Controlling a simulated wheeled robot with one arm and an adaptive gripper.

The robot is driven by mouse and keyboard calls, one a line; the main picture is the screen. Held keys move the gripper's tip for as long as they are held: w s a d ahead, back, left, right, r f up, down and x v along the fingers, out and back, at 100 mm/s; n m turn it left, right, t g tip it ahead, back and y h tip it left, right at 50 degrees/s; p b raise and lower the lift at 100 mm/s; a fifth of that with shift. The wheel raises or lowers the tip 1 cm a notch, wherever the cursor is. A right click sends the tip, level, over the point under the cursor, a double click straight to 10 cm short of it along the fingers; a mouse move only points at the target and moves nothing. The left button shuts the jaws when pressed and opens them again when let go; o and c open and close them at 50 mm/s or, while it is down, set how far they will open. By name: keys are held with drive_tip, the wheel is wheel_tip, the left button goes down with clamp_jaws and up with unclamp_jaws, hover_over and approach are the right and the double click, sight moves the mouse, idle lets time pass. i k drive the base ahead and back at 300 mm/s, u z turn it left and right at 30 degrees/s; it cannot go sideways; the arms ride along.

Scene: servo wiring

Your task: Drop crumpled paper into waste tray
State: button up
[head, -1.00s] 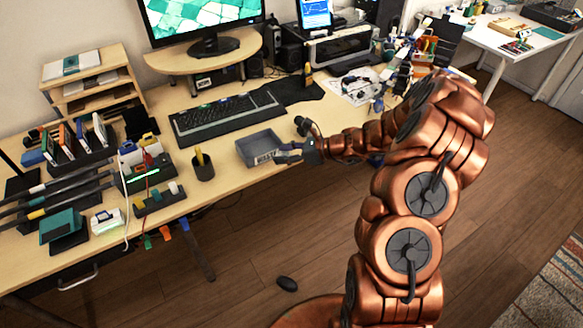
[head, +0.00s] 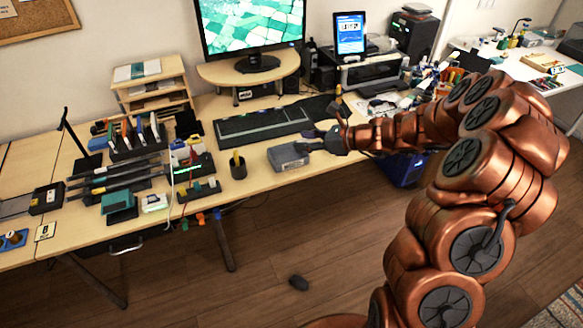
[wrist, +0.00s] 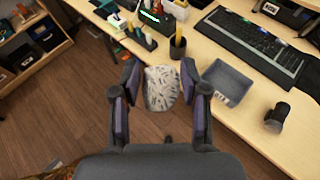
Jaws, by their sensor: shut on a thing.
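The crumpled paper (wrist: 161,88) is a pale ball with dark print marks. In the wrist view it sits between the two fingers of my gripper (wrist: 160,76), which is shut on it. The grey waste tray (wrist: 228,80) lies right of the gripper in the wrist view, near the desk's front edge, and looks empty. Its label is partly visible. In the head view my gripper (head: 318,140) is by the right side of the waste tray (head: 288,158) and overlaps it in the picture. I cannot make out the paper in the head view.
A dark pen cup (head: 238,167) stands left of the tray, and a keyboard (head: 262,126) lies behind it. A dark cylindrical object (wrist: 277,117) stands right of the tray in the wrist view. Open wooden floor (head: 250,240) lies in front of the desk.

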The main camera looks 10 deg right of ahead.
sight(293, 159)
drive_tip(key=u, duration=0.6)
drive_tip(key=i, duration=1.1)
drive_tip(key=z, duration=0.15)
